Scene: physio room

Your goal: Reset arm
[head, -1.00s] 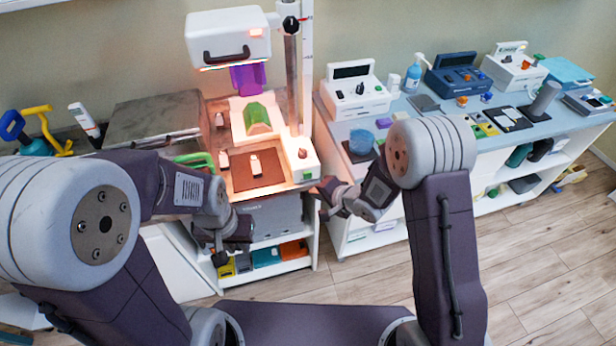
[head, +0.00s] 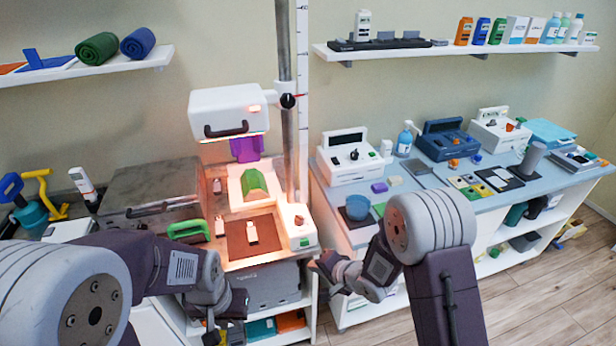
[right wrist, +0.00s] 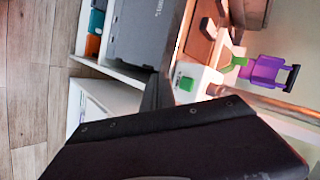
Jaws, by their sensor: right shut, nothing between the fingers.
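My left gripper (head: 216,328) hangs low in front of the lit cart, at the lower middle-left of the head view. Its fingers point down and are dark, so I cannot tell whether they are open or shut. My right gripper (head: 322,268) is shut and empty, at the gap between the lit cart and the blue-topped counter. Both arms are bent in front of me.
Wall shelves hang above. Floor is free at lower right.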

